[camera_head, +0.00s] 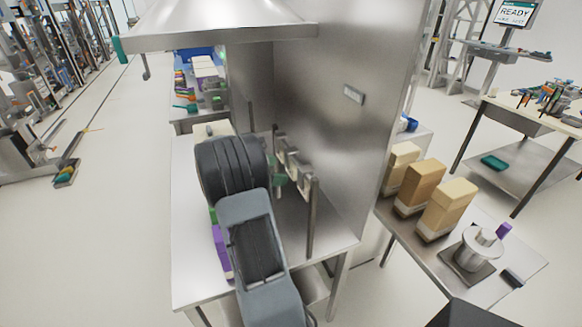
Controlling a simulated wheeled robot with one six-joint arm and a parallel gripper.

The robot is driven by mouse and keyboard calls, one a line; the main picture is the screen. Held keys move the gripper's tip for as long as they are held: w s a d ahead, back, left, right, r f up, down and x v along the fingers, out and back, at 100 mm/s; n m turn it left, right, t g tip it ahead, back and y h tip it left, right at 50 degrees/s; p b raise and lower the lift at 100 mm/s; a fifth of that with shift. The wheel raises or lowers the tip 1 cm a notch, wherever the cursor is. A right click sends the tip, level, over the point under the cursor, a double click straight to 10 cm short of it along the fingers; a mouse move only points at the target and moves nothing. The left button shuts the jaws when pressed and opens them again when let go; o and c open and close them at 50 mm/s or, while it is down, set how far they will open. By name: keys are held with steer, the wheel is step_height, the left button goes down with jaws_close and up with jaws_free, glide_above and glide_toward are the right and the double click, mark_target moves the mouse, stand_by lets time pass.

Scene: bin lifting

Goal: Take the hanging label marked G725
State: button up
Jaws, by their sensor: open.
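A small rack (313,218) with upright posts stands on the steel table beside the tall metal panel. Several small pale pieces (292,162) hang in a row along its top, and they may be the labels. No marking on them is readable, so I cannot tell which one is G725. My arm reaches over the table from the bottom, and its thick dark wrist covers the space just left of the rack. The jaws of my gripper are hidden behind it. A small green patch shows between wrist and rack, and I cannot tell what it is.
The steel table (190,270) has bare room at its left. A purple item (221,250) is partly behind my arm. A metal hood (210,25) hangs above, and the panel (330,110) closes the right side. Tan blocks (447,208) stand on a right-hand table.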

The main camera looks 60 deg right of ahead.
steer(key=shift+p+x, duration=0.8)
steer(key=shift+x, duration=1.8)
steer(key=shift+r, duration=0.1)
steer(key=shift+c, duration=0.2)
steer(key=c, duration=0.8)
steer(key=shift+r, duration=0.1)
steer(key=b, duration=0.4)
glide_toward(289, 171)
steer(key=w+a, duration=0.1)
steer(key=a, duration=0.1)
steer(key=w+a+f, duration=0.1)
steer(key=w+a, duration=0.1)
steer(key=w+a+f, duration=0.1)
steer(key=a, duration=0.1)
steer(key=shift+w+f, duration=0.2)
steer(key=shift+w, duration=0.2)
steer(key=shift+w+a+r, duration=0.15)
steer(key=shift+w+a, duration=0.1)
steer(key=shift+a, duration=0.1)
steer(key=shift+a+r+p, duration=0.1)
steer(key=shift+r+p, duration=0.2)
steer(key=shift+p, duration=0.3)
